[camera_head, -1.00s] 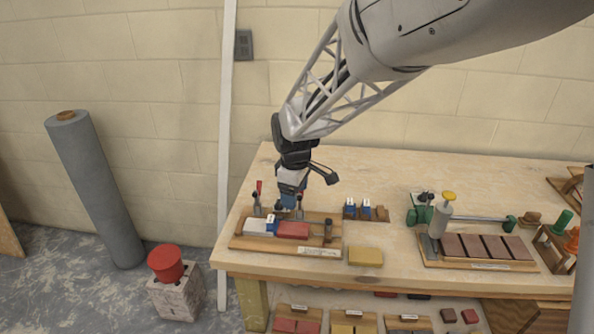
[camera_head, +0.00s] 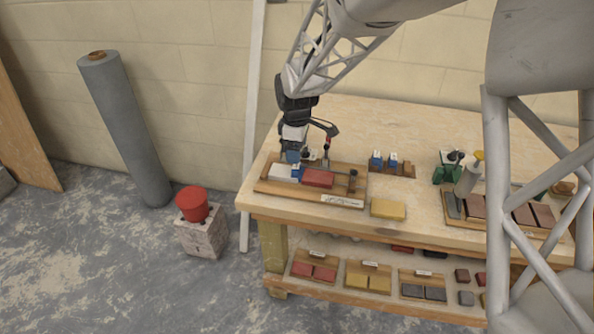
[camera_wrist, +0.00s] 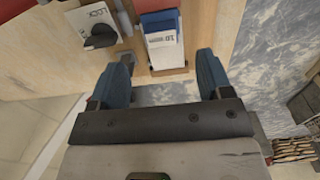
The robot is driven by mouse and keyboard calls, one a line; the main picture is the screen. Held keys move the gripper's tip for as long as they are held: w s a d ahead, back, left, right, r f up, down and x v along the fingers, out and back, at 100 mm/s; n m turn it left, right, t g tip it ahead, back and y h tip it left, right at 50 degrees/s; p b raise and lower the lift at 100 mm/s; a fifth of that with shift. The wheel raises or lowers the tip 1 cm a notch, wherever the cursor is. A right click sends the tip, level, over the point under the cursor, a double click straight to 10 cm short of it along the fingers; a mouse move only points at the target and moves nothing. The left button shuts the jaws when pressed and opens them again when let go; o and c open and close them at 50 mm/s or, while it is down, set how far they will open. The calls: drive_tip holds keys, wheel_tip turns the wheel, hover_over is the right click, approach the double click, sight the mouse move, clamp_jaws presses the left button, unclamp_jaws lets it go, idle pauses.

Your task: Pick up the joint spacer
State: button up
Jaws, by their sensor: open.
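A blue-and-white joint spacer (camera_head: 297,172) stands between a pale grey block (camera_head: 283,171) and a red brick (camera_head: 318,178) on the wooden jig (camera_head: 330,199) at the bench's left end. In the wrist view a blue-topped white spacer (camera_wrist: 162,44) with a "10" label lies just ahead, lined up with the space between my fingers. My gripper (camera_wrist: 165,66) is open and empty, its blue fingers on either side of that space. In the head view my gripper (camera_head: 293,156) is just above and behind the spacer. Whether the fingertips reach past its sides is unclear.
Two more blue-and-white spacers (camera_head: 384,161) stand in a small wooden holder to the right. A yellow brick (camera_head: 388,209) lies in front. Clamps stand on the jig. The wrist view shows a dark knob (camera_wrist: 100,37) by a "LOCK" label.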

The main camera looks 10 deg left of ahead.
sight(297, 166)
drive_tip(key=shift+f, duration=0.85)
drive_tip(key=shift+d+f, duration=0.1)
drive_tip(key=shift+f, duration=2.5)
drive_tip(key=c, duration=1)
drive_tip(key=shift+r, duration=0.1)
drive_tip(key=shift+r, duration=0.65)
wheel_tip(297, 166, up, 2)
drive_tip(key=shift+r, duration=0.1)
drive_tip(key=s+d, duration=0.3)
drive_tip(key=s, duration=0.4)
drive_tip(key=s+d+r, duration=0.1)
drive_tip(key=s+d, duration=0.3)
drive_tip(key=s, duration=0.3)
drive_tip(key=shift+s+d+r, duration=0.15)
drive_tip(key=shift+d, duration=0.1)
